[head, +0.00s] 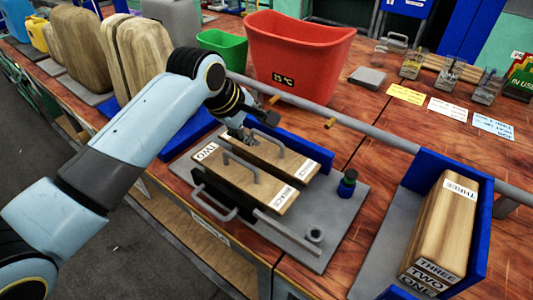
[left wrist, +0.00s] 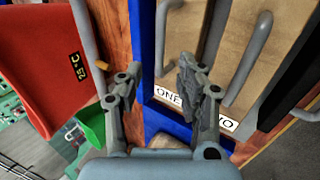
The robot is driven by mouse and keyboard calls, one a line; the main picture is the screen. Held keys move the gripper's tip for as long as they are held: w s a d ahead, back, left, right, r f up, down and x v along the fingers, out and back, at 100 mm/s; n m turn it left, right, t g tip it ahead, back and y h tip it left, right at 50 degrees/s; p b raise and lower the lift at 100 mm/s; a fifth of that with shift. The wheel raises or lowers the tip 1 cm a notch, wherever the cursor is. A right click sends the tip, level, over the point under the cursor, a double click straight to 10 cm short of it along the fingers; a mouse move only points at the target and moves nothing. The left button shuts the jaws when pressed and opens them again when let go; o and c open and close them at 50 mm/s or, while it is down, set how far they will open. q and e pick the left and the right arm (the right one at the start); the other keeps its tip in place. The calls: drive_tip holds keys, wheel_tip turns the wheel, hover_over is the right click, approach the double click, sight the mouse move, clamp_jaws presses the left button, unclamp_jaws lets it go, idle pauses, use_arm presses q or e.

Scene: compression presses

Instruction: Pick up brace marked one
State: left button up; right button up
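Two wooden braces with grey loop handles lie side by side on a grey plate. The nearer brace (head: 238,181) has a label reading TWO and a BRACE label; the farther brace (head: 300,160) is partly behind my gripper. In the left wrist view, the label ONE is on the brace (left wrist: 180,70) beside the blue rail, and TWO is on the brace (left wrist: 255,80) to its right. My left gripper (left wrist: 158,72) is open, its fingers apart near the ONE end. In the head view the left gripper (head: 240,133) is just above the braces' far-left end. My right gripper is not visible.
A blue rail (head: 300,145) runs behind the braces, and a grey pipe (head: 385,140) lies beyond it. A red bin (head: 300,55) and green bin (head: 224,46) stand behind. At right, a blue holder (head: 481,225) contains a wooden block labelled THREE, TWO, ONE.

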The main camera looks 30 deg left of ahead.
sight(261, 134)
use_arm(q)
drive_tip(key=x, duration=0.4)
drive_tip(key=shift+w+d+f, duration=0.1)
drive_tip(key=shift+w+f, duration=0.05)
drive_tip(key=shift+f, duration=0.1)
clamp_jaws()
